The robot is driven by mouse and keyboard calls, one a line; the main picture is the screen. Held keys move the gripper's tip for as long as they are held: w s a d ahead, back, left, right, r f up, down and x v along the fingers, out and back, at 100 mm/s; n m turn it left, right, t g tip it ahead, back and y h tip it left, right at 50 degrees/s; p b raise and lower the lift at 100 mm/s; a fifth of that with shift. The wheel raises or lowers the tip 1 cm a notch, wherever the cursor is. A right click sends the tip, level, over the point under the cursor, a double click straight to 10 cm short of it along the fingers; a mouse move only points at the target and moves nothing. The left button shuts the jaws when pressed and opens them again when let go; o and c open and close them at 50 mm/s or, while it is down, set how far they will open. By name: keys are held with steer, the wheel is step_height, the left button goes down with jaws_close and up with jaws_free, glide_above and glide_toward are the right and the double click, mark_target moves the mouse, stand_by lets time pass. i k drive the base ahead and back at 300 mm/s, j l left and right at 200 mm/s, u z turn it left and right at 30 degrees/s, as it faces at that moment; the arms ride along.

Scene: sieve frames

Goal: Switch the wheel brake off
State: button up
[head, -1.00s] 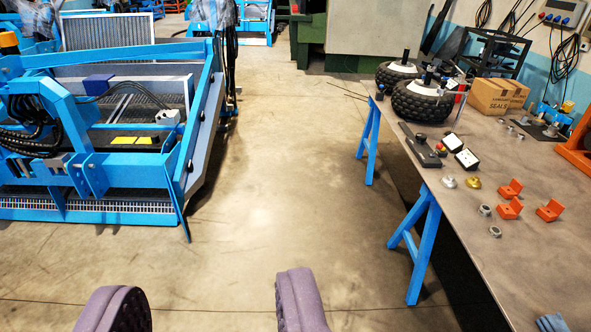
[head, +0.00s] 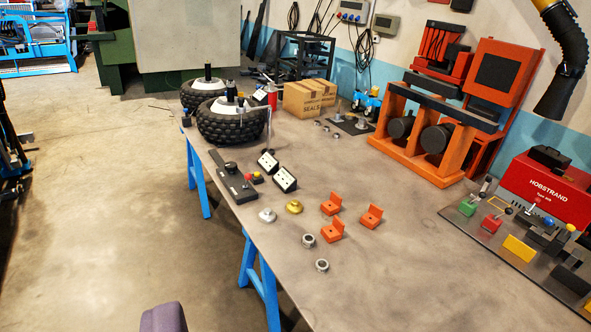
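Two black knobbly wheels with pale hubs stand at the far left end of the table: a nearer wheel (head: 228,124) and a farther wheel (head: 203,92). Upright dark posts rise from their hubs. A long dark unit with a round knob (head: 231,178) lies in front of them along the left table edge. I cannot tell which part is the brake control or how it is set. One purple finger of my gripper (head: 163,318) shows at the bottom left, over the floor and away from these things. Nothing is beside it; the other finger is out of view.
The grey table (head: 370,235) bears two black-and-white boxes, several orange brackets (head: 332,231), metal rings and a cardboard box (head: 302,99). An orange press (head: 440,120) and a red Hobstrand unit (head: 550,190) stand on the right. The floor (head: 110,200) left of the table is clear.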

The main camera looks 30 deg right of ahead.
mark_target(247, 176)
steer(key=l+z, duration=0.1)
steer(key=l, duration=0.3)
steer(key=i+l+z, duration=0.1)
steer(key=l, duration=0.3)
steer(key=i+j, duration=0.3)
steer(key=i, duration=0.3)
steer(key=i+j+z, duration=0.1)
steer(key=i+j, duration=0.2)
steer(key=i, duration=0.25)
steer(key=i+j, duration=0.35)
steer(key=i, duration=0.25)
steer(key=i+j, duration=0.35)
steer(key=i, duration=0.2)
steer(key=l+z, duration=0.05)
